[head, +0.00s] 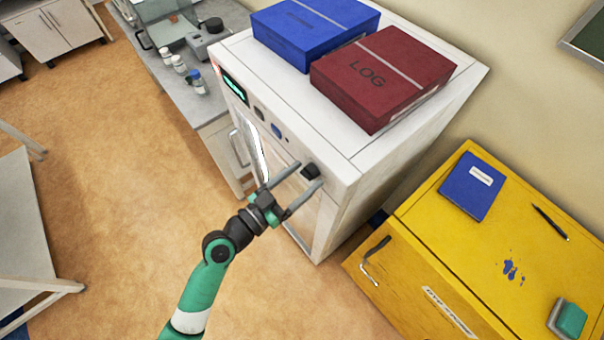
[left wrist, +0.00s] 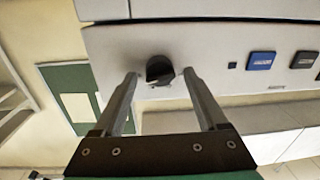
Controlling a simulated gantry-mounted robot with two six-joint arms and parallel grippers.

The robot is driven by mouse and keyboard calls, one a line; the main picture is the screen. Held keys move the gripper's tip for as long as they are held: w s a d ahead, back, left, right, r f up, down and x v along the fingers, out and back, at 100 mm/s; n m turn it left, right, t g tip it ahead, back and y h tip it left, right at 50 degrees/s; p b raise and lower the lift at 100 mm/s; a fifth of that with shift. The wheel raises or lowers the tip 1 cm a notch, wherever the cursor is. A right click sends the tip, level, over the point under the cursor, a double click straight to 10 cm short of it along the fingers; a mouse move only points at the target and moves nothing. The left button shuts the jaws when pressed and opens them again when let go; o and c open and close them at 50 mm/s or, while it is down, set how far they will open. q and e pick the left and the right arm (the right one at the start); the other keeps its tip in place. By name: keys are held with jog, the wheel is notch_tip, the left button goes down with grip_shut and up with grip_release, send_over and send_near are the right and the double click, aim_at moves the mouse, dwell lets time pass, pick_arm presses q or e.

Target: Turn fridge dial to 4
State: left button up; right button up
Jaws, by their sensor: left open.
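The white fridge (head: 335,165) stands against the wall, its front panel facing lower left. Its black dial (head: 311,171) sits at the right end of the panel. In the left wrist view the dial (left wrist: 159,70) shows between and just beyond my fingertips; I cannot read its setting. My left gripper (head: 306,174) is open, its two fingers on either side of the dial. In the left wrist view the left gripper (left wrist: 160,75) has a gap on each side of the dial, and contact cannot be made out. My right gripper is not in view.
A blue box (head: 305,28) and a red LOG box (head: 380,75) lie on the fridge top. A yellow cabinet (head: 440,250) stands to the right, with a blue notebook (head: 472,187) and a pen on it. A grey bench (head: 165,60) with bottles is behind left. Open floor lies left.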

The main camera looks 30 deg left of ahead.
pick_arm(q)
grip_shut()
dwell(0.4)
jog(key=shift+w+n, duration=0.1)
jog(key=shift+n, duration=0.2)
jog(key=n+p, duration=0.1)
jog(key=n, duration=0.3)
jog(key=shift+r, duration=0.1)
jog(key=n+p, duration=0.1)
jog(key=n, duration=0.4)
jog(key=shift+r+n+g+p, duration=0.1)
jog(key=shift+n+g+p, duration=0.2)
jog(key=shift+g, duration=0.1)
jog(key=n+p, duration=0.1)
jog(key=n, duration=0.3)
jog(key=shift+h, duration=0.3)
jog(key=n+p, duration=0.1)
jog(key=n, duration=0.3)
jog(key=shift+a+n+h+p, duration=0.1)
jog(key=shift+n+h+p, duration=0.2)
jog(key=shift+n, duration=0.1)
jog(key=shift+w, duration=0.1)
